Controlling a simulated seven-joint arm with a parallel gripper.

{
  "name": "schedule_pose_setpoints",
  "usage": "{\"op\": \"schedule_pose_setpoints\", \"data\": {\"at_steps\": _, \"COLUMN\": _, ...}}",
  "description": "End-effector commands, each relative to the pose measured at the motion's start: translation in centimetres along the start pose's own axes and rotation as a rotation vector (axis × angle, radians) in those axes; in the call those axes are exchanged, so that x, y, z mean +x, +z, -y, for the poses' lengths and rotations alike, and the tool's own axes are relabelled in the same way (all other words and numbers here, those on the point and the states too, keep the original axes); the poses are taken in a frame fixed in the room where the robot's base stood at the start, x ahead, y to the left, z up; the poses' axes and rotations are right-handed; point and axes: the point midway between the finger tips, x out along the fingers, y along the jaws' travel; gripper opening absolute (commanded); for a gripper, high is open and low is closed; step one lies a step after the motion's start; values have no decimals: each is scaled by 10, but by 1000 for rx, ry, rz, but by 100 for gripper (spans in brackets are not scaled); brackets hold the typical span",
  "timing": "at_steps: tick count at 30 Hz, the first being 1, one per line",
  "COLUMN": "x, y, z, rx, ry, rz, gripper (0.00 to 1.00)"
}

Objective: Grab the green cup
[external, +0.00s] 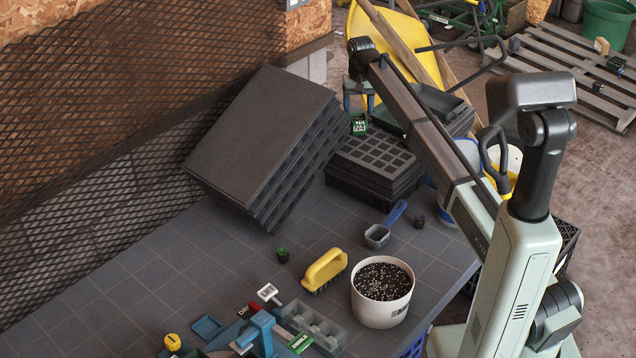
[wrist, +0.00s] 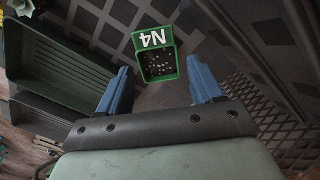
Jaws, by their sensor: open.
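A small square green cup with a white-lettered green label (wrist: 158,62) shows in the wrist view, with dark speckled soil inside. It lies just ahead of my fingertips, between their lines. In the external view the green cup (external: 359,124) shows small, just below my fingers, beside the black trays. My gripper (external: 359,105) is open, with its two blue fingers apart, and also shows in the wrist view (wrist: 158,72). Nothing is between the fingers. I cannot tell exactly how far the cup is from the fingertips.
A tilted stack of black trays (external: 262,145) stands left of the cup, and cell trays (external: 376,155) stand just in front. A blue scoop (external: 378,234), yellow brush (external: 325,270) and white soil bucket (external: 382,310) are nearer. The left middle of the table is clear.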

Motion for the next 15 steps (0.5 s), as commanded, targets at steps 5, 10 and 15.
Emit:
{"op": "schedule_pose_setpoints", "data": {"at_steps": 5, "x": 21, "y": 2, "z": -1, "rx": 0, "ry": 1, "rz": 2, "gripper": 66}}
{"op": "schedule_pose_setpoints", "data": {"at_steps": 10, "x": 42, "y": 2, "z": -1, "rx": 0, "ry": 1, "rz": 2, "gripper": 66}}
{"op": "schedule_pose_setpoints", "data": {"at_steps": 15, "x": 46, "y": 2, "z": -1, "rx": 0, "ry": 0, "rz": 1, "gripper": 66}}
